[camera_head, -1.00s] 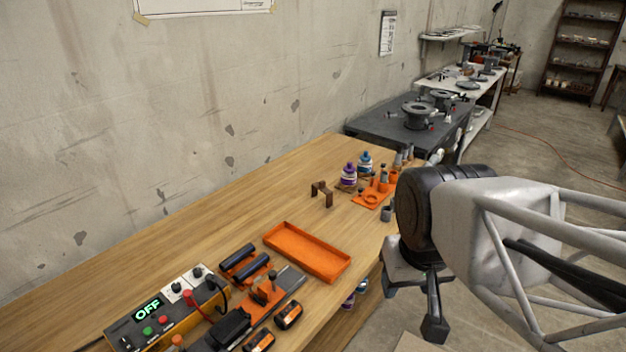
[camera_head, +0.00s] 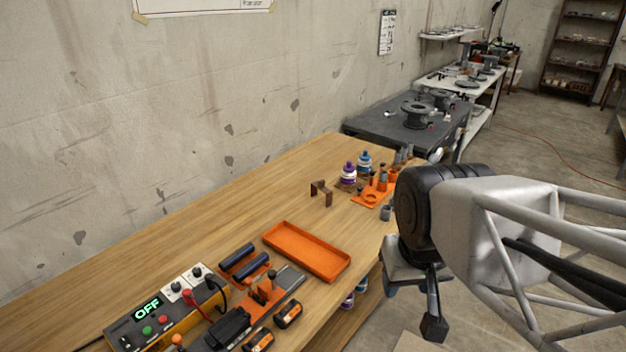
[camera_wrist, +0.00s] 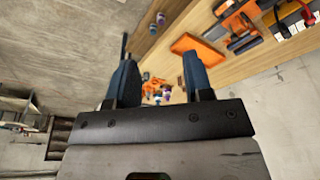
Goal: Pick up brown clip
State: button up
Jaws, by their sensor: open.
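The brown clip (camera_head: 321,193) stands on the wooden workbench in the head view, behind the orange tray and left of the bottles. It looks like a bent bracket with two legs. My gripper (camera_head: 433,300) hangs off the right side of the bench, well apart from the clip. In the wrist view my gripper (camera_wrist: 160,82) shows two blue fingers spread wide with nothing held between them. I cannot make out the clip clearly in the wrist view.
An orange tray (camera_head: 306,251) lies in the middle of the workbench (camera_head: 215,225). A purple-and-white bottle (camera_head: 348,174), a blue bottle (camera_head: 364,162) and an orange holder (camera_head: 372,197) stand beyond the clip. A power box (camera_head: 165,315) sits at the front left. Bare wood lies left of the clip.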

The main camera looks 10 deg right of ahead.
jog(key=w+d+f+n+h, duration=0.1)
jog(key=w+n+h, duration=0.4)
jog(key=w, duration=1.3)
jog(key=w+d+f+n+h, duration=0.15)
jog(key=w+n, duration=0.55)
jog(key=w, duration=1.2)
jog(key=n+t+h, duration=0.5)
jog(key=n, duration=0.8)
send_near(320, 181)
jog(key=w+d, duration=0.2)
jog(key=shift+s+d+f, duration=0.1)
jog(key=shift+d+f, duration=0.05)
jog(key=shift+f, duration=0.25)
jog(key=shift+x, duration=1.3)
